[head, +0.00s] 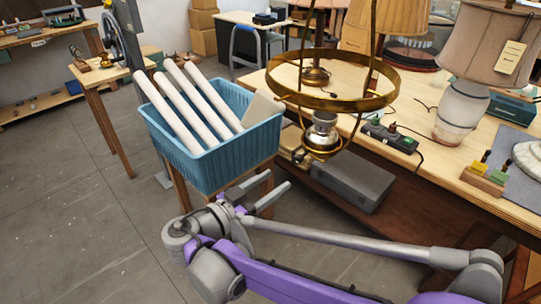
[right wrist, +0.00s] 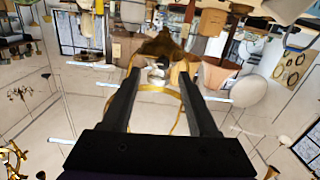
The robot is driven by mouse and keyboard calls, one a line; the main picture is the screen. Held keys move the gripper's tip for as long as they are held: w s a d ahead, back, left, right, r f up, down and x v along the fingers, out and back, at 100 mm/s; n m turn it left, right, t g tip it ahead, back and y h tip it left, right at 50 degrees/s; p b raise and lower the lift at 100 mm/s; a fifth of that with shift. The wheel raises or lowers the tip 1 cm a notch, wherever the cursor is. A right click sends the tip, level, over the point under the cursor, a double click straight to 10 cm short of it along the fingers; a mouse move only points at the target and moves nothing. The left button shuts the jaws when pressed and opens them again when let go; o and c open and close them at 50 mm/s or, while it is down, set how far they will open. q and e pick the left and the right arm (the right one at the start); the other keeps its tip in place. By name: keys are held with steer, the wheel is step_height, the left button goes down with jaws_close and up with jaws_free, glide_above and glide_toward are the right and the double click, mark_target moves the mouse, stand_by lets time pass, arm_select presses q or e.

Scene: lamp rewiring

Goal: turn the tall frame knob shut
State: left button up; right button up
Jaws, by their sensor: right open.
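The tall brass frame (head: 335,103) hangs in the head view, a wide ring with thin upright rods. A silvery socket (head: 322,133) with a brass cup sits low inside it. I cannot make out the knob clearly. My right gripper (head: 277,181) is open and empty, below and left of the socket and apart from it in the head view. In the right wrist view, the socket (right wrist: 157,74) shows between the two dark fingers of the gripper (right wrist: 158,80), beyond their tips, with brass bands around it. My left gripper is not in view.
A blue basket (head: 215,160) with several white tubes stands left of the frame. The wooden workbench (head: 420,173) carries lamps, a power strip (head: 390,136) and a small block with coloured pieces (head: 485,178). A grey box (head: 352,181) lies under it.

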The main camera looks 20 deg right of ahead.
mark_target(295, 161)
steer(key=shift+m, duration=0.3)
steer(key=x, duration=0.6)
steer(key=r+x, duration=0.1)
steer(key=x, duration=0.3)
steer(key=shift+w+a+p, duration=0.1)
steer(key=shift+w+p, duration=0.3)
jaws_close()
